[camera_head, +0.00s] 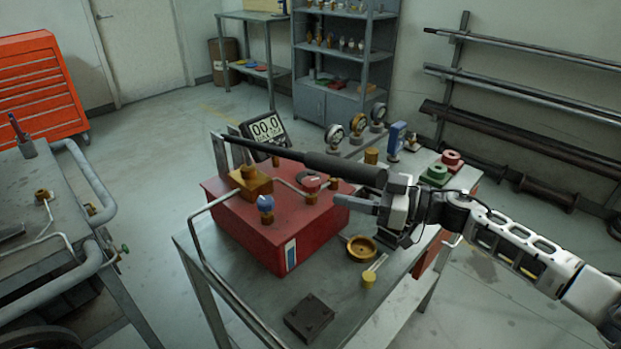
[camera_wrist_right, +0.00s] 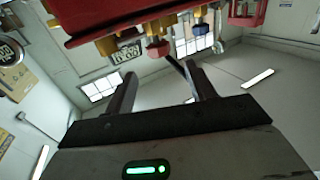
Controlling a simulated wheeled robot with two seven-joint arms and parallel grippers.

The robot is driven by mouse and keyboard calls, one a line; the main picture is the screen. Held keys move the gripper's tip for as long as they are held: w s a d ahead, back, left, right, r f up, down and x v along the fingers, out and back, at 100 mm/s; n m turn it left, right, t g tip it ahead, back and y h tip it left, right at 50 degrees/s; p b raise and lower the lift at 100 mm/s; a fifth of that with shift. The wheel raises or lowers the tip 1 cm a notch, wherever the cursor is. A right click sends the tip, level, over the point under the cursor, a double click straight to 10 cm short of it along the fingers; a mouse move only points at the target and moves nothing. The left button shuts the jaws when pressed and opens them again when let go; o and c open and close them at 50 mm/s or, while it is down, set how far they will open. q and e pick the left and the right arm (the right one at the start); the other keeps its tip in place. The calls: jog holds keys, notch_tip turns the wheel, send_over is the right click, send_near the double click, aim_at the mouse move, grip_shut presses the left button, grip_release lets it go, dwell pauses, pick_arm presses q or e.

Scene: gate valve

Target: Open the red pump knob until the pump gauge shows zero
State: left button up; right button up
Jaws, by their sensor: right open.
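The red pump (camera_head: 275,235) is a red box on the workbench. Its red knob (camera_head: 312,184) sits on a brass fitting on top, and a blue knob (camera_head: 265,203) stands at the near corner. The pump gauge (camera_head: 267,128) is a digital display whose large digits look like 00.0. My right gripper (camera_head: 345,195) is open, just right of the red knob and apart from it; a long black handle partly hides it. In the right wrist view, the red knob (camera_wrist_right: 158,50) shows beyond the two spread fingers, with nothing between them. My left gripper is out of view.
The black handle (camera_head: 345,168) slants across the pump top near my gripper. A brass ring (camera_head: 361,248), a dark plate (camera_head: 308,318) and green (camera_head: 436,174) and red (camera_head: 452,160) parts are on the bench. Round dial gauges (camera_head: 334,136) stand behind. Another bench (camera_head: 40,200) is at left.

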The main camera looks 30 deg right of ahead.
aim_at(311, 180)
jog(key=x, duration=0.8)
jog(key=shift+w+a+p, duration=0.2)
jog(key=shift+w+p, duration=0.05)
jog(key=shift+p, duration=0.15)
jog(key=c, duration=1)
